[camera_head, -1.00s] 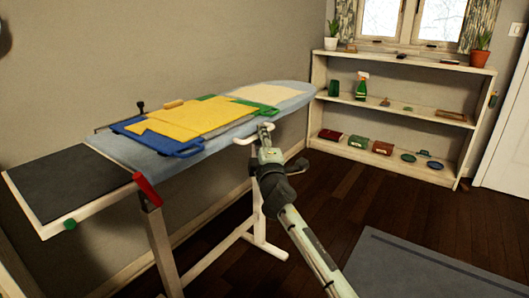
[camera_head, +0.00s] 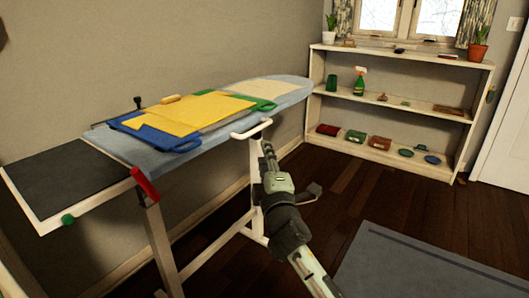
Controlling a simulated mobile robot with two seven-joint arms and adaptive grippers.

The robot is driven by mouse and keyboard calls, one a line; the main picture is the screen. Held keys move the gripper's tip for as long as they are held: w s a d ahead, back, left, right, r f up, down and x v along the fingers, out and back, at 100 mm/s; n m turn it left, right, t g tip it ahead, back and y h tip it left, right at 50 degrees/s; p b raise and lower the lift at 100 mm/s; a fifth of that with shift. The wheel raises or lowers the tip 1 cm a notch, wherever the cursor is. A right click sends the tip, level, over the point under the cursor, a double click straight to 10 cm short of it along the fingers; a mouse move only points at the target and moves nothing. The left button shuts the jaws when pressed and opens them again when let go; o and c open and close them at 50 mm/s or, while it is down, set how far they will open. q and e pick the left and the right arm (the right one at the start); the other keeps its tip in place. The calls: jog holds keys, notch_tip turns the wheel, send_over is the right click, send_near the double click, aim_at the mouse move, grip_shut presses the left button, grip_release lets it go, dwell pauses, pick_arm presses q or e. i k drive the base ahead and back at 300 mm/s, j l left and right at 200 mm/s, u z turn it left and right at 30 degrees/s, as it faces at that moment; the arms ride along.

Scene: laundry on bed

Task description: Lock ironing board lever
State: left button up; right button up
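The ironing board (camera_head: 290,92) stands against the wall with a light blue cover. A white bar-shaped handle (camera_head: 252,128) sticks out from under its near edge. A red lever-like part (camera_head: 145,187) sits at the left end, above a leg. It is unclear which of these is the task's lever. My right gripper (camera_head: 267,150) is just below and right of the white handle, with a small visible gap. Its fingers are narrow and seen from behind, so whether they are open or shut is unclear. My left gripper is not in view.
Folded yellow, blue and green items (camera_head: 180,115) lie on the board. A dark panel with a green knob (camera_head: 68,219) extends left. A white shelf (camera_head: 405,105) with small objects stands at the back right. A grey mat (camera_head: 420,268) lies on open floor.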

aim_at(147, 187)
jog(key=k+l, duration=0.15)
jog(key=k, duration=0.35)
jog(key=k+l, duration=0.1)
jog(key=k, duration=0.4)
